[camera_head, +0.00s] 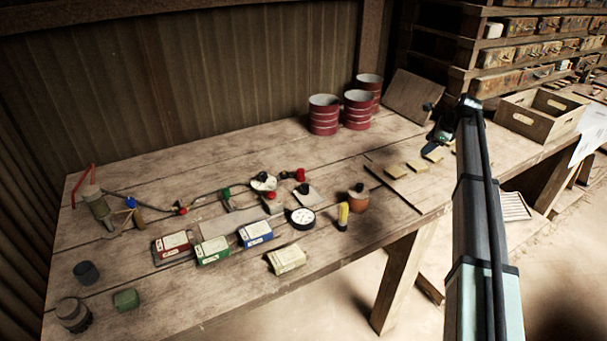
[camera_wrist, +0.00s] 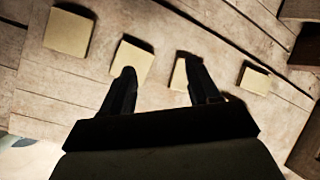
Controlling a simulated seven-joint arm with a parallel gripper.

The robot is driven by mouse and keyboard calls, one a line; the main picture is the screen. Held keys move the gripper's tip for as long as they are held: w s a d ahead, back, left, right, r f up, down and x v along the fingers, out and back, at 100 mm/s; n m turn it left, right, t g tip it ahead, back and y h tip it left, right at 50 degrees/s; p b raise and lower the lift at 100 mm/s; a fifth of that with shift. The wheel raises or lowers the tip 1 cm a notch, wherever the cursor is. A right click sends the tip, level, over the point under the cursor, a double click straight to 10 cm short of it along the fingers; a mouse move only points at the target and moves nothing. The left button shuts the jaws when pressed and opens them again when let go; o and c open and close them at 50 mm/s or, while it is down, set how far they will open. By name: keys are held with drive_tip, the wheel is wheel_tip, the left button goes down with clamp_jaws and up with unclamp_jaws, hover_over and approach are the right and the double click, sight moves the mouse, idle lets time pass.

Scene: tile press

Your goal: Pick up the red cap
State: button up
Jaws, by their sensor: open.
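Several small red pieces show among the fittings in the head view, and I cannot tell for sure which is the red cap. One red knob-like piece (camera_head: 300,175) stands at the right end of a thin dark line. A smaller red piece (camera_head: 182,210) sits farther left on that line, and another red piece (camera_head: 271,195) lies between them. My gripper (camera_head: 438,138) is at the table's right side, well away from these. In the wrist view my gripper (camera_wrist: 159,68) is open, its two dark fingers apart above pale square tiles (camera_wrist: 130,56). No red piece shows there.
Red drums (camera_head: 324,115) stand at the back. A wooden crate (camera_head: 538,114) is at the right. Coloured boxes (camera_head: 213,250), a round gauge (camera_head: 302,218) and an orange-brown pot (camera_head: 358,199) lie near the front middle. The table's front right is fairly clear.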

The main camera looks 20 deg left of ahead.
drive_tip(key=s+a+r+n+g+h, duration=0.1)
drive_tip(key=s+a, duration=0.2)
drive_tip(key=a, duration=0.8)
drive_tip(key=s+a+r+g, duration=0.1)
drive_tip(key=s+a+g, duration=0.15)
drive_tip(key=a, duration=0.75)
drive_tip(key=g+h, duration=0.1)
drive_tip(key=h, duration=0.2)
approach(299, 170)
drive_tip(key=shift+n, duration=0.4)
wheel_tip(299, 170, down, 10)
drive_tip(key=shift+r, duration=0.1)
drive_tip(key=c, duration=1.1)
